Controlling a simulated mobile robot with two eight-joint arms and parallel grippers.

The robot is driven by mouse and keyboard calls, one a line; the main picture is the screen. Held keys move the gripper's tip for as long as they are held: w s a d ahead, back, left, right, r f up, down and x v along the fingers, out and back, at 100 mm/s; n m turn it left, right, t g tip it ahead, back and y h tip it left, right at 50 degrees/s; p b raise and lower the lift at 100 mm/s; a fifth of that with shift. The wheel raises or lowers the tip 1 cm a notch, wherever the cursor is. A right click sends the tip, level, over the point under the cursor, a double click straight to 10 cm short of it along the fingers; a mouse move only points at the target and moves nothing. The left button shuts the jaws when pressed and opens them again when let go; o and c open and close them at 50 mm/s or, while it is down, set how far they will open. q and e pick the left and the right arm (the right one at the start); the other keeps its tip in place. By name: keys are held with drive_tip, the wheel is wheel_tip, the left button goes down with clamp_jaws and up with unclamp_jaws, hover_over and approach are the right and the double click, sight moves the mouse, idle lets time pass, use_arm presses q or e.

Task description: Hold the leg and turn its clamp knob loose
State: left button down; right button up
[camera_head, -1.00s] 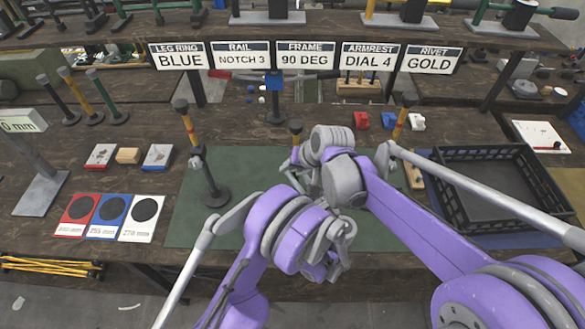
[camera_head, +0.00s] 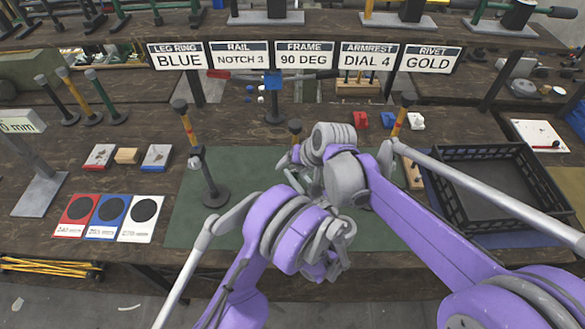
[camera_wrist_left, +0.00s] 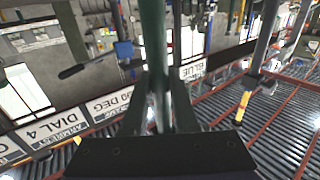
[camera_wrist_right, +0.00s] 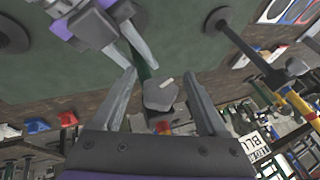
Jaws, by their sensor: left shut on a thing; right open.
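The grey clamp knob (camera_wrist_right: 160,94) has a small pale mark. My right gripper (camera_wrist_right: 162,85) is open, one finger on each side of the knob, with gaps visible. In the head view my arms hide the knob and most of the leg.
A leg in a round base (camera_head: 215,196) stands left on the green mat (camera_head: 250,225). Another orange leg (camera_head: 401,118) stands right. A black crate (camera_head: 500,232) is at the right. Signs (camera_head: 305,57) at the back read BLUE, NOTCH 3, 90 DEG, DIAL 4, GOLD.

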drive_tip(key=v, duration=1)
drive_tip(key=shift+s+d+r, duration=0.15)
drive_tip(key=shift+d+r, duration=0.05)
drive_tip(key=shift+r, duration=0.1)
drive_tip(key=v, duration=0.4)
drive_tip(key=shift+s+r, duration=0.15)
drive_tip(key=shift+s, duration=0.05)
drive_tip(key=x, duration=1.1)
drive_tip(key=shift+w+a+f, duration=0.15)
drive_tip(key=shift+w+f, duration=0.05)
drive_tip(key=shift+f, duration=0.05)
clamp_jaws()
